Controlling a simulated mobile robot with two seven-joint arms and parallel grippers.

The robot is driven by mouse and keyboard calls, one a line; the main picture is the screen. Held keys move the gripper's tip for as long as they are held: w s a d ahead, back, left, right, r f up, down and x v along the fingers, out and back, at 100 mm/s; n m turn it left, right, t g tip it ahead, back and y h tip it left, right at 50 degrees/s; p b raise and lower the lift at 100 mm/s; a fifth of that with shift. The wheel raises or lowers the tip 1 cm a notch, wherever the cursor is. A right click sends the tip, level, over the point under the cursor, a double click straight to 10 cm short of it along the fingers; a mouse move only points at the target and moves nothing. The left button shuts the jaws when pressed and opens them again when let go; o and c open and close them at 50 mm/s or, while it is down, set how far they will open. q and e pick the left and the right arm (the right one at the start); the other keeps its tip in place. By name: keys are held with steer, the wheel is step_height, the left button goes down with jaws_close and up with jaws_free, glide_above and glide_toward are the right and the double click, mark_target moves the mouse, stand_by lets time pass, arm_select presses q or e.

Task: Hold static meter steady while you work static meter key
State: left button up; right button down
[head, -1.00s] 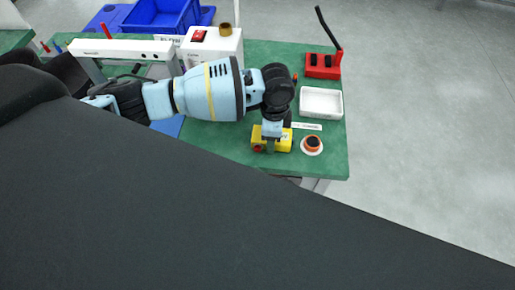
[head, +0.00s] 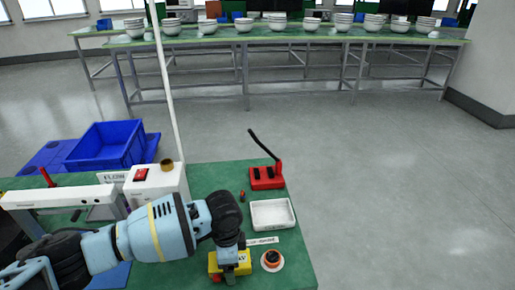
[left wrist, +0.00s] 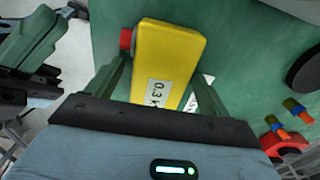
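The static meter is a yellow box (head: 243,266) near the front edge of the green bench. In the left wrist view the yellow meter (left wrist: 170,60) shows a white "0.3 k" label. A red key (left wrist: 126,38) sticks out of its left end. My left gripper (head: 232,250) comes down on it from above. In the left wrist view its fingers (left wrist: 163,85) lie along both sides of the meter and appear shut on it. A dark green and grey part at that view's left edge looks like my right gripper (left wrist: 35,60); its fingers are unclear.
A round orange-and-black piece (head: 272,260) sits right of the meter. Behind it are a white tray (head: 254,215) and a red block with a black lever (head: 267,183). A white box with a red switch (head: 150,185) and a blue bin (head: 105,146) stand left. Open floor lies right.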

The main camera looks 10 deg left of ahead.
arm_select(q)
step_height(320, 180, up, 12)
stand_by(0.8)
